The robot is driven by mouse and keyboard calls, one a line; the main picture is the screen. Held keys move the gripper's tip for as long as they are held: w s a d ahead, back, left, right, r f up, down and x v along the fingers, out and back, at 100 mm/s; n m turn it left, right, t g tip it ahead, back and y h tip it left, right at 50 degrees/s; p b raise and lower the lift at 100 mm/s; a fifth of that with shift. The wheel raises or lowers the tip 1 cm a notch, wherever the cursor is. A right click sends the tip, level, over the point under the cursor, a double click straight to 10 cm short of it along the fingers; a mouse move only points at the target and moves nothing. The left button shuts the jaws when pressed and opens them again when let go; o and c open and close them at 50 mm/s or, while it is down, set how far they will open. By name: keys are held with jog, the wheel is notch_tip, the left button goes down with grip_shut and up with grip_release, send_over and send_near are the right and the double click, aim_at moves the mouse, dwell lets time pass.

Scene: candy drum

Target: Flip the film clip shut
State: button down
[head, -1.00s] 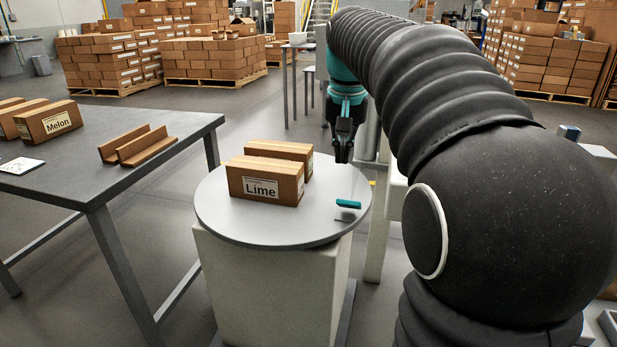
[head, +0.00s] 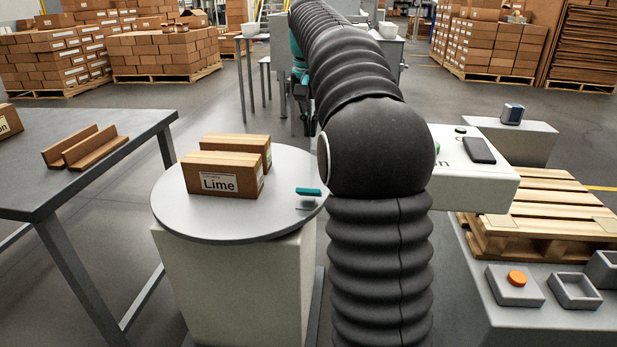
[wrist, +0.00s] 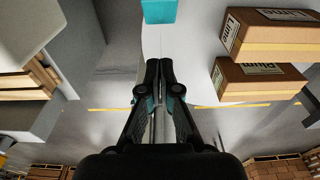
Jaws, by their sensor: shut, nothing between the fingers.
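The film clip is a small teal bar (head: 308,191) near the right edge of the round grey drum top (head: 235,224); a thin, faint strip lies beside it. In the wrist view the teal clip (wrist: 159,10) is at the top edge, partly cut off. My gripper (wrist: 159,68) is shut and empty in the wrist view, its fingertips pointing toward the clip with a visible gap in the picture. I cannot tell whether the clip is open or shut.
Two cartons, the front one labelled Lime (head: 218,184), stand on the drum top left of the clip. A grey table (head: 100,160) with a brown angled holder stands at left. A white stand (head: 470,185), a pallet (head: 540,205) and an orange button (head: 517,278) are at right.

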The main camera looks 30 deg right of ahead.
jog(key=b, duration=0.2)
send_over(309, 192)
jog(key=w+d, duration=0.3)
jog(key=w, duration=0.1)
jog(key=f, duration=0.9)
jog(key=shift+a+f, duration=0.25)
jog(key=shift+s+a+f+b, duration=0.3)
jog(key=shift+s+f, duration=0.1)
jog(key=shift+f, duration=0.15)
jog(key=shift+s+a+f+b, duration=0.2)
jog(key=shift+s+a+f, duration=0.15)
jog(key=shift+f, duration=0.15)
jog(key=shift+s+a+f, duration=0.1)
jog(key=shift+s+f, duration=0.15)
jog(key=shift+f, duration=0.05)
jog(key=shift+f+b, duration=0.1)
jog(key=shift+b, duration=0.2)
